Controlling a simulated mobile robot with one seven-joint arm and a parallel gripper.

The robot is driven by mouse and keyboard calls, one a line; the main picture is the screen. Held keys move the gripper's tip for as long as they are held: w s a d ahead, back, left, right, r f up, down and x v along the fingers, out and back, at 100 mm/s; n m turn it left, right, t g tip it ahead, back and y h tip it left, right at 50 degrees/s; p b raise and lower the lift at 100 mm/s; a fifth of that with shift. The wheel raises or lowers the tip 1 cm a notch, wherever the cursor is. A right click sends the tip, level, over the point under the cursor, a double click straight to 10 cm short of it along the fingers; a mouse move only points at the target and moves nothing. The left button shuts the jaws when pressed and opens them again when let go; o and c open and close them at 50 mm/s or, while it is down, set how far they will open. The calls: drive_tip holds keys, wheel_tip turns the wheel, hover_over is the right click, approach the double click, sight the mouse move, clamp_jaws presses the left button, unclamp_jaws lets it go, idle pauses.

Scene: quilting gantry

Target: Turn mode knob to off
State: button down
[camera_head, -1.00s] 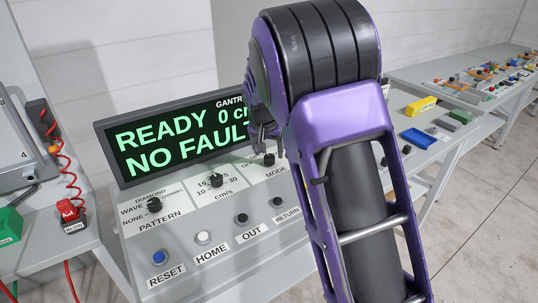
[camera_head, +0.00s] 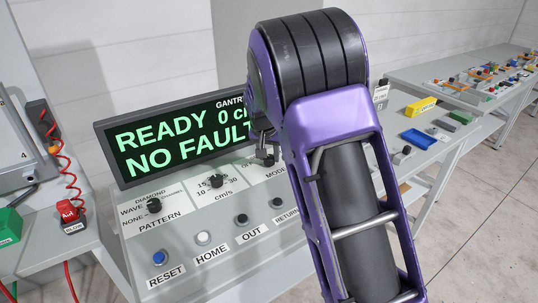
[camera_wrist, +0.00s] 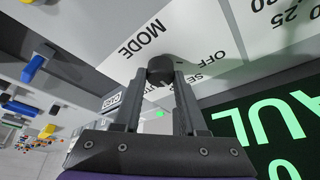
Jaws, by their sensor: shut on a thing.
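The mode knob (camera_wrist: 160,70) is a black round knob on the light grey panel, between the word MODE and the label OFF in the wrist view. My gripper (camera_wrist: 160,82) has its two dark fingers on either side of the knob, shut on it. In the head view the gripper (camera_head: 266,157) is at the mode knob, mostly behind my purple arm. The knob's pointer is hidden, so its setting cannot be read. The screen (camera_head: 180,135) reads READY and NO FAULT, partly covered by my arm.
The panel also has a pattern knob (camera_head: 153,205), a cm/s knob (camera_head: 216,181), and blue RESET (camera_head: 158,257), white HOME (camera_head: 203,238), black OUT (camera_head: 241,219) and RETURN (camera_head: 277,202) buttons. A red device (camera_head: 69,212) stands left. Benches with small parts (camera_head: 420,138) are at right.

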drive_tip(key=shift+n, duration=0.3)
drive_tip(key=n+y+b, duration=0.1)
drive_tip(key=n+y, duration=0.1)
drive_tip(key=n, duration=0.2)
drive_tip(key=shift+d, duration=0.2)
drive_tip(key=shift+n+y+b, duration=0.35)
drive_tip(key=shift+n+y, duration=0.35)
drive_tip(key=shift+n, duration=1.4)
drive_tip(key=shift+c, duration=2.3)
unclamp_jaws()
